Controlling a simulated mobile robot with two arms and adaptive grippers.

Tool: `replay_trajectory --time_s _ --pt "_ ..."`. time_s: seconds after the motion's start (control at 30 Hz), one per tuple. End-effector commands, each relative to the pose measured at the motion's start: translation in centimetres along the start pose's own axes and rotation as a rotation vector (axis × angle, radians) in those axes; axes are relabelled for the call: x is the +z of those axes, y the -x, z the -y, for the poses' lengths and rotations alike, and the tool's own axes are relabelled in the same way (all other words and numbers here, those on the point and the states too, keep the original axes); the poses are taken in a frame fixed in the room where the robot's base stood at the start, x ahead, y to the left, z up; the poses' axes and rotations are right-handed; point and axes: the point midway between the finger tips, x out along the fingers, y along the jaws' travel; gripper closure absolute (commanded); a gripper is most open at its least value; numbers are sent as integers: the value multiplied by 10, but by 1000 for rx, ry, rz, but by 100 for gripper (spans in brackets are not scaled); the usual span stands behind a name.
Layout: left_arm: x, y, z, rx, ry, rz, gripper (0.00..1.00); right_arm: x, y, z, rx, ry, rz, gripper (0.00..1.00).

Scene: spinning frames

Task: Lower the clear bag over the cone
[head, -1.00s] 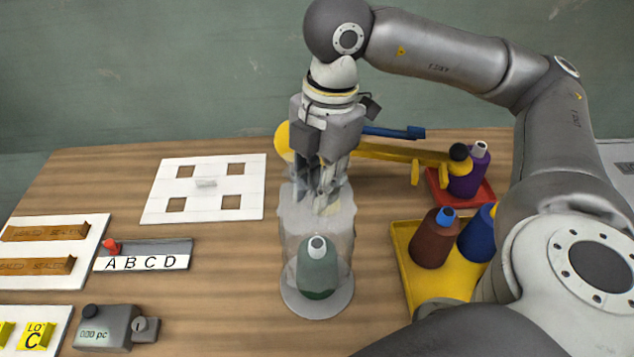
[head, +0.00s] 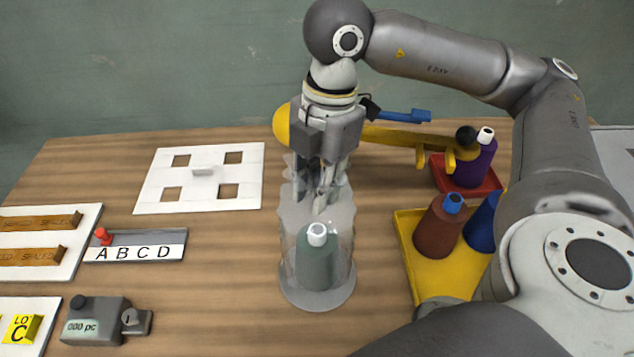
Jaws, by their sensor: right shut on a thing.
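A dark green cone (head: 318,266) with a white tip stands upright on a round grey disc (head: 318,300) in the middle of the table. The clear bag (head: 303,219) hangs from my right gripper (head: 322,203), which is shut on its upper part from above. The bag's see-through lower part surrounds the cone, and the cone shows through it. I cannot tell whether the bag's lower edge touches the disc. My left gripper is not in view.
A yellow tray (head: 408,222) with a brown cone (head: 438,228) and a blue cone is at right. A red tray (head: 490,192) holds a purple cone (head: 478,165). A yellow bar with a blue lever (head: 405,115) stands behind my gripper. A white four-hole board (head: 204,158) lies left.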

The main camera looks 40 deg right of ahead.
Motion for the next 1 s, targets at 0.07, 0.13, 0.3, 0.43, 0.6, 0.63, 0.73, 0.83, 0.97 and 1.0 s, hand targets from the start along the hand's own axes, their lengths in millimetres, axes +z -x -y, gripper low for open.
replay_trajectory --time_s 0.07,0.13,0.3,0.43,0.6,0.63,0.73,0.83,0.97,1.0 --pt "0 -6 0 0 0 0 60 1 -6 0 0 0 0 94" --pt "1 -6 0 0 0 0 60 1 -7 0 0 0 0 94" --pt "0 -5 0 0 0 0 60 1 -6 0 0 0 0 94" --pt "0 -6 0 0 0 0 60 1 -6 0 0 0 0 94" --pt "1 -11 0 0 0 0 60 2 -12 0 -1 0 0 94" --pt "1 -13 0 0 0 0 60 2 -14 0 -1 0 0 94" --pt "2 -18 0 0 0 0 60 3 -19 0 -1 0 0 94" --pt "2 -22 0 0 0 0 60 4 -24 0 -1 0 0 94" --pt "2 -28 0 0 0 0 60 4 -30 0 0 0 0 94" --pt "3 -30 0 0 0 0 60 5 -32 0 0 0 0 94"
